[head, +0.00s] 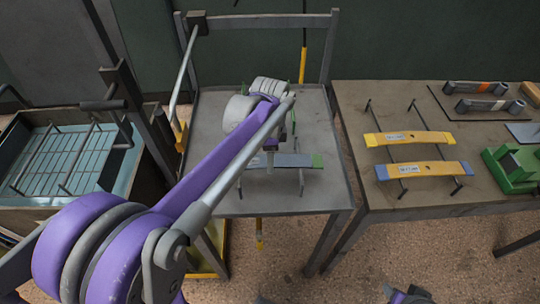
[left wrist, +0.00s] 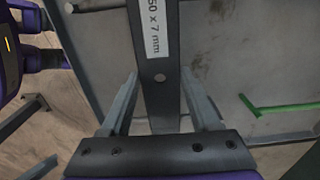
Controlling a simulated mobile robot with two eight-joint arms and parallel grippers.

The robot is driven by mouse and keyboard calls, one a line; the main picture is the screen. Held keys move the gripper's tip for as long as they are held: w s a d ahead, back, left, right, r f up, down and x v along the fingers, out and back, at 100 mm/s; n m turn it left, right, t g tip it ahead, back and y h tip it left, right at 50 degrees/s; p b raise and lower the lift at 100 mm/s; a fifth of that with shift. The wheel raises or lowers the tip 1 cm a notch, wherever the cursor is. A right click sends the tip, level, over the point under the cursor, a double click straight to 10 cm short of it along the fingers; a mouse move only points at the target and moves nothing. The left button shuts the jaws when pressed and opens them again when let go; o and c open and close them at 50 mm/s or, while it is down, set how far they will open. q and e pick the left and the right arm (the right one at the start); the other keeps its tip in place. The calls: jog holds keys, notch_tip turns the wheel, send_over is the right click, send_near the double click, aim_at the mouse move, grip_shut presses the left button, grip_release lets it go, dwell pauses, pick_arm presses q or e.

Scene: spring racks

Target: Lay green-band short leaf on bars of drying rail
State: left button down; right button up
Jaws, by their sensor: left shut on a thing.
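The green-band short leaf (head: 298,160) is a grey-blue strip with a green right end, above the middle table in the head view. In the left wrist view the leaf (left wrist: 157,75) is a dark strip with a white label and a small hole, running between the fingers. My left gripper (head: 270,148) is shut on it from above, partly hidden by my arm; its fingers also show in the left wrist view (left wrist: 160,108). Two thin bars (head: 301,184) run under the leaf. I cannot tell whether it touches them.
Two yellow leaves, one yellow-ended (head: 430,138) and one blue-ended (head: 425,170), lie across bars on the right table (head: 365,100). A green block (head: 512,168) stands beyond them. A tank (head: 75,150) with a wire rack is at left. The front of the middle table (head: 320,202) is clear.

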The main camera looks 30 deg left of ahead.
pick_arm(q)
jog(key=shift+c, duration=0.6)
grip_release()
jog(key=shift+r+p, duration=0.3)
jog(key=shift+r, duration=0.1)
notch_tip(320, 180, up, 12)
jog(key=p, duration=0.1)
jog(key=shift+r, duration=0.1)
